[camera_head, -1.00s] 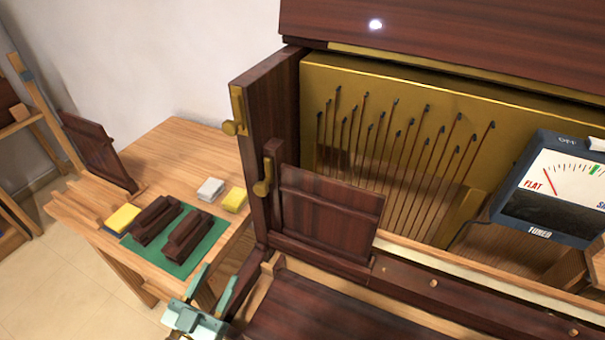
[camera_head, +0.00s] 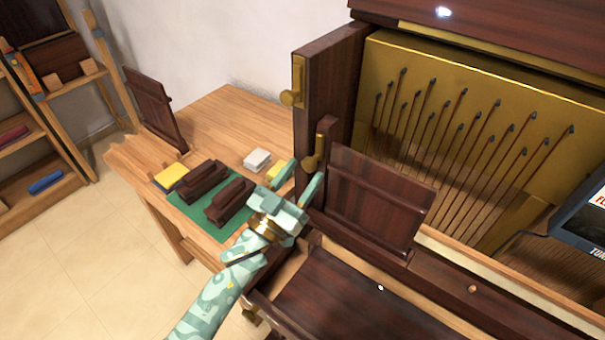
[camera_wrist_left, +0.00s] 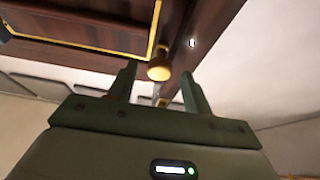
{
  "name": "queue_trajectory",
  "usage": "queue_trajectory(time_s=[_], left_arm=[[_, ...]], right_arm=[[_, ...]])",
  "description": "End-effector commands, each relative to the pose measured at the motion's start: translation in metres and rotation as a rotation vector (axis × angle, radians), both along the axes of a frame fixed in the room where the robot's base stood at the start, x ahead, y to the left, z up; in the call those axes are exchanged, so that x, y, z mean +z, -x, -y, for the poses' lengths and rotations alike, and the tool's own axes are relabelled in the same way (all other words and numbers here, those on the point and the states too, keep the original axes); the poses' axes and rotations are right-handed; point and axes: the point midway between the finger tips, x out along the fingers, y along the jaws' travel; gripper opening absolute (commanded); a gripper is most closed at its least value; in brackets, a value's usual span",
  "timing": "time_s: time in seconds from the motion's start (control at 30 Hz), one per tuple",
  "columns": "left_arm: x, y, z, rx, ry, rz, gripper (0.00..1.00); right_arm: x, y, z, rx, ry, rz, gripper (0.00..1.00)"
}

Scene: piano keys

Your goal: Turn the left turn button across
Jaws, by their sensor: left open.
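A brass turn button (camera_head: 313,152) stands upright on the dark post at the left of the piano's front, beside a dark panel. A second brass fitting with a round knob (camera_head: 291,98) sits higher on the left case edge. My left gripper (camera_head: 297,178) is open and empty, below the turn button in the head view, its fingers pointing up. In the left wrist view, a round brass knob (camera_wrist_left: 160,70) shows beyond and between the gripper's fingertips (camera_wrist_left: 158,76). I cannot tell which fitting it is. My right gripper is not in view.
A dark upright panel (camera_head: 380,200) stands right of the post, before the gold pin plate (camera_head: 480,85). The tuner (camera_head: 585,225) is at the right edge. A side table (camera_head: 225,115) holds dark blocks on a green mat (camera_head: 183,205), and yellow and white blocks.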

Motion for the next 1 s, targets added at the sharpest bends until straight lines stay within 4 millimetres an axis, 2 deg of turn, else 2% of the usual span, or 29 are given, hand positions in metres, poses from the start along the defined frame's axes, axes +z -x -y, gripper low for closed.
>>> queue_trajectory(time_s=[0.37, 0.47, 0.53, 0.57, 1.0], left_arm=[[0.0032, -0.0068, 0.0050, 0.000, -0.002, -0.001, 0.50], [0.0032, -0.0067, 0.0049, 0.000, -0.002, -0.001, 0.28], [0.0032, -0.0066, 0.0048, 0.000, -0.002, -0.001, 0.08], [0.0032, -0.0066, 0.0048, 0.000, -0.002, -0.001, 0.06], [0.0040, -0.0071, 0.0042, -0.002, -0.069, 0.050, 0.06]], right_arm=[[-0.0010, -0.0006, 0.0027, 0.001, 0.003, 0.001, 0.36], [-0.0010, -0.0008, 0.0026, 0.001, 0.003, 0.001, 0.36], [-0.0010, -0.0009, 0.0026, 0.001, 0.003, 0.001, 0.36], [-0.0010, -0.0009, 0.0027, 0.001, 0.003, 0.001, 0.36], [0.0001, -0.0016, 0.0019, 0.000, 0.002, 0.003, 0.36]])
